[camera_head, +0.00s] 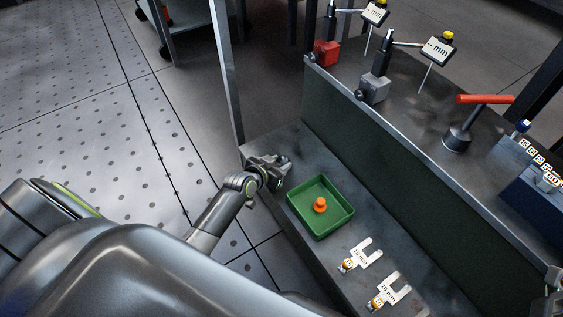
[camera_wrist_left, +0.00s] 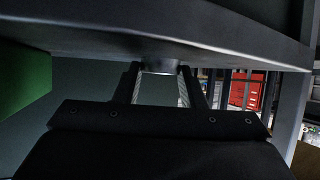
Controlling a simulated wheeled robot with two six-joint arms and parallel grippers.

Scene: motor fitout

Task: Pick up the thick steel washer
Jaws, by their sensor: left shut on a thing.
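My left gripper (camera_head: 280,163) is low over the far left end of the grey bench, beyond the green tray. In the left wrist view its two fingers (camera_wrist_left: 160,88) are shut on a dark round metal piece, the thick steel washer (camera_wrist_left: 160,68). Only the washer's near edge shows there, close against the grey bench surface; I cannot tell whether it touches it. In the head view the washer cannot be made out at the gripper.
The green tray (camera_head: 340,227) with an orange knob (camera_head: 320,204) stands just right of the gripper. Two 10 mm gap gauges (camera_head: 362,255) lie nearer. A green upright panel (camera_head: 400,165) borders the bench; dial-indicator stands (camera_head: 373,86) and a red-handled tool (camera_head: 459,137) stand beyond.

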